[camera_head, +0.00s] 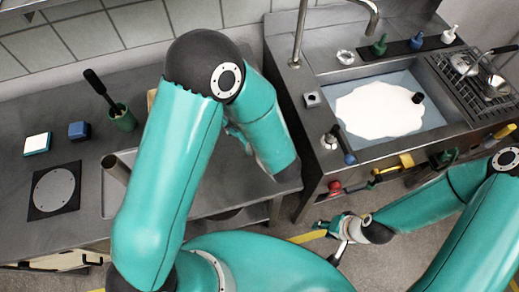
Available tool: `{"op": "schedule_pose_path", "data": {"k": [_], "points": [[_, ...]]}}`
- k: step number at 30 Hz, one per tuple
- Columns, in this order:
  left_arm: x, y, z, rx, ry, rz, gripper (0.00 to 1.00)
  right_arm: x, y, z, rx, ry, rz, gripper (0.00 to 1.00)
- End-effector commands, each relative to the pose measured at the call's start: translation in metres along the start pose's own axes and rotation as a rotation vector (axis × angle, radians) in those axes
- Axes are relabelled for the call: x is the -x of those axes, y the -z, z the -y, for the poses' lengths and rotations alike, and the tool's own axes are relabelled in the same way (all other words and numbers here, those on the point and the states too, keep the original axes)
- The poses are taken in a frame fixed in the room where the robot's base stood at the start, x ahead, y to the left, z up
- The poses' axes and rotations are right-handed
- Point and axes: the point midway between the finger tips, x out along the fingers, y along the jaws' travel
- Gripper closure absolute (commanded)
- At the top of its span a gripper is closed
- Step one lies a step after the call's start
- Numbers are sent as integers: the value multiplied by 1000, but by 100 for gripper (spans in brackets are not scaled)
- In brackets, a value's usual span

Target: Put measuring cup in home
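I cannot make out a measuring cup for sure. Shiny metal vessels (492,80) stand on the rack right of the sink, and one of them may be it. No place marked as home is readable; a black square mat with a grey disc (54,190) lies on the left counter. My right gripper (331,229) is low in front of the sink unit, pointing left. A small pale metallic piece shows at it, and whether it is held is unclear. My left gripper is mostly hidden behind my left arm, with only teal parts showing (236,133).
The sink (380,108) holds whitish liquid and has a tall tap. A green pot with a dark utensil (122,118), a blue block (78,130) and a white-topped block (37,143) stand on the left counter. Coloured handles line the sink front.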

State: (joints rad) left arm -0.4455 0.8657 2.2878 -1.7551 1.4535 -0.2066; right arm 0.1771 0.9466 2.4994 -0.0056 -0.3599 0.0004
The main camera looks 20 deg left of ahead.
Motion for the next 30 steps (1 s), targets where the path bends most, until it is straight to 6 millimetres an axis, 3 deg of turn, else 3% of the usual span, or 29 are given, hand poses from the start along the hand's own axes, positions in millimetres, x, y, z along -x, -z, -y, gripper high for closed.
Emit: {"op": "schedule_pose_path", "data": {"k": [4,8,14,21,30], "points": [[-3,0,-2,4,-9,1,80,-4,0,-1,1,0,0,60],[-6,4,4,4,-3,4,80,-22,0,-8,1,0,-1,60],[-10,8,27,-10,28,11,80,-75,1,-27,1,0,0,60],[-3,0,52,-41,102,6,80,-153,1,-55,0,0,0,60],[15,-18,55,-85,216,-3,80,-230,2,-83,0,0,-1,60]]}}
